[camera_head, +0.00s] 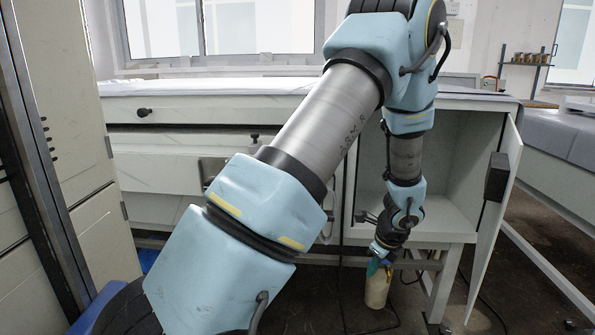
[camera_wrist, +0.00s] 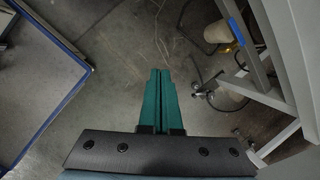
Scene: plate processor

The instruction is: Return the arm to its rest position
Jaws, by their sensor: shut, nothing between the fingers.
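My gripper (camera_head: 376,266) hangs at the end of my arm in the head view, pointing down in front of the bench. It is small there and partly hidden by the wrist. In the wrist view, its two green fingers (camera_wrist: 160,74) lie side by side, shut with nothing between them, above bare floor. My arm rises from the lower left, bends at the top of the picture and comes down at the right of centre.
A white bench (camera_head: 160,127) stands behind my arm. Its cabinet door (camera_head: 497,215) is open at the right. A beige cylinder (camera_head: 377,291) shows below my gripper. Another table (camera_head: 562,134) stands at the right and a tall cabinet (camera_head: 70,110) at the left. Cables lie on the floor.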

